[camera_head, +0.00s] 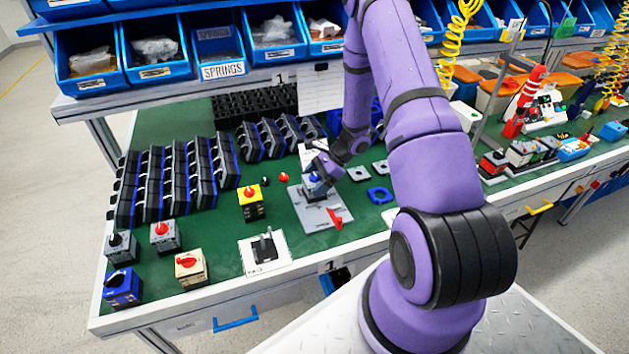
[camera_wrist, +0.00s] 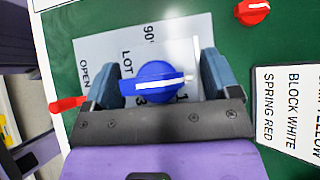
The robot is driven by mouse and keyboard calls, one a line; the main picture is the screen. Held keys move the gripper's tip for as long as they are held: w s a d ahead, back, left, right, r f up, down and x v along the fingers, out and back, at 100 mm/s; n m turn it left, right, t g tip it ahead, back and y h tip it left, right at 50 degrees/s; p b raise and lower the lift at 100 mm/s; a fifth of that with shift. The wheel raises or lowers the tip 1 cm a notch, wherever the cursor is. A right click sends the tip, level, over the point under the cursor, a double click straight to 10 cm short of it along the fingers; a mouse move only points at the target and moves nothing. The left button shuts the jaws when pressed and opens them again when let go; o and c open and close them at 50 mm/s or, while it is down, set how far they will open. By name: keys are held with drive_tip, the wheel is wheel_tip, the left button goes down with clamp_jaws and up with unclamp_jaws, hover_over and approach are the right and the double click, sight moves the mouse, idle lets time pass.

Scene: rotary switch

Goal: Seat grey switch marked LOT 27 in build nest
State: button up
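A switch with a blue knob (camera_wrist: 158,84) bearing a white line sits between my gripper's fingers; it also shows in the head view (camera_head: 314,181). Its body is mostly hidden by my gripper. My gripper (camera_head: 318,172) is low over the build nest, a grey plate (camera_head: 311,216) with a red lever (camera_head: 335,219). In the wrist view the fingers (camera_wrist: 160,82) stand apart on either side of the knob; I cannot tell if they press on the body. "LOT" and "90" read beside the knob; the lot number is hidden. "OPEN" reads near the red lever (camera_wrist: 68,104).
Grey switches with a red knob (camera_head: 164,235) and a black knob (camera_head: 120,247), a blue switch (camera_head: 122,288), a beige switch (camera_head: 190,267) and a yellow switch (camera_head: 250,202) stand left. Loose knobs (camera_head: 284,177) lie behind the nest. A printed card (camera_wrist: 290,108) is at right.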

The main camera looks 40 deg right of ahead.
drive_tip(key=shift+o, duration=0.6)
drive_tip(key=shift+d+r, duration=0.1)
drive_tip(key=shift+r, duration=0.15)
drive_tip(key=v, duration=1.1)
drive_tip(key=a+r+n+g+h, duration=0.1)
drive_tip(key=a+r+n, duration=0.45)
drive_tip(key=r, duration=0.85)
drive_tip(key=s+a+r+n+h, duration=0.1)
drive_tip(key=s+a+r+n, duration=0.25)
drive_tip(key=r, duration=0.25)
drive_tip(key=s+a+r+n+h, duration=0.2)
drive_tip(key=s+a+r, duration=0.1)
drive_tip(key=a+r, duration=0.25)
drive_tip(key=s+a+r+n+t+h, duration=0.2)
drive_tip(key=s+r+n, duration=0.3)
drive_tip(key=s, duration=0.4)
drive_tip(key=s+a+r+n+t+h, duration=0.1)
drive_tip(key=s+a+r+n+h, duration=0.1)
drive_tip(key=s+a+r+n, duration=0.2)
drive_tip(key=s+r+n, duration=0.1)
drive_tip(key=s+r, duration=0.2)
drive_tip(key=s, duration=0.2)
drive_tip(key=shift+r+t+h, duration=0.2)
drive_tip(key=shift+t+h, duration=0.1)
drive_tip(key=shift+t, duration=0.1)
